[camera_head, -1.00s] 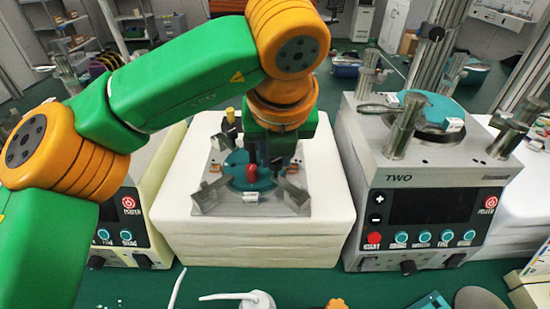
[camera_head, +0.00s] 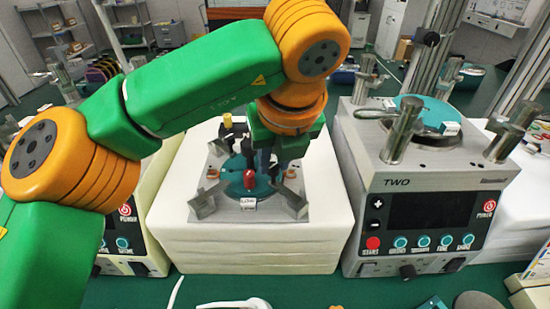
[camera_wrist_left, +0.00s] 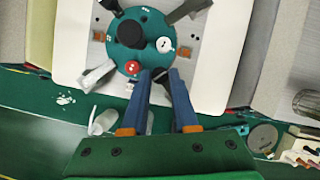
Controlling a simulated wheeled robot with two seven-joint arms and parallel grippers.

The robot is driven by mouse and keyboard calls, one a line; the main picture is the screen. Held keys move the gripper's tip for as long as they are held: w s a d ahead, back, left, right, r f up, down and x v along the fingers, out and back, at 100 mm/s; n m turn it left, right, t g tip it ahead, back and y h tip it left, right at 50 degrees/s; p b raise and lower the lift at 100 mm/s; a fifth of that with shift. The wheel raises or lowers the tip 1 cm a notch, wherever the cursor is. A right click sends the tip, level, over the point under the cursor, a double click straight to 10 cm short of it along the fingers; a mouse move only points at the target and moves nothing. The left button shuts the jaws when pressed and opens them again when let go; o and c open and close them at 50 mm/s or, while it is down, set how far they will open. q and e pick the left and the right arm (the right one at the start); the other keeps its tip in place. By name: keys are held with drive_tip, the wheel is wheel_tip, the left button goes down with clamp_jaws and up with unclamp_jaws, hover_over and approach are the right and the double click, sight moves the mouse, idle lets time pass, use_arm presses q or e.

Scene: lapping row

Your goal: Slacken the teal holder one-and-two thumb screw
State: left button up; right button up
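The teal holder (camera_head: 235,187) is a round disc on a square metal plate (camera_head: 290,214). In the left wrist view the disc (camera_wrist_left: 122,53) carries a red knob (camera_wrist_left: 132,67), a white knob (camera_wrist_left: 164,44) and a large black knob (camera_wrist_left: 129,32). I cannot tell by label which is the one-and-two thumb screw. The red knob (camera_head: 249,181) also shows in the head view. My left gripper (camera_wrist_left: 159,76) is open, with nothing between its fingers. Its fingertips are close to the disc's front edge, just right of the red knob in the wrist view; contact is unclear. My right gripper is out of view.
The plate lies on a stacked white block (camera_head: 255,245). A machine marked TWO (camera_head: 420,215) stands close on the right, with metal posts and another teal disc (camera_head: 425,112). Another machine stands left, partly behind my arm. A white bottle (camera_wrist_left: 102,122) lies in front.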

use_arm(q)
drive_tip(key=o, duration=0.4)
drive_tip(key=shift+c, duration=0.2)
drive_tip(key=v, duration=0.7)
drive_tip(key=shift+p, duration=0.45)
drive_tip(key=shift+r, duration=0.15)
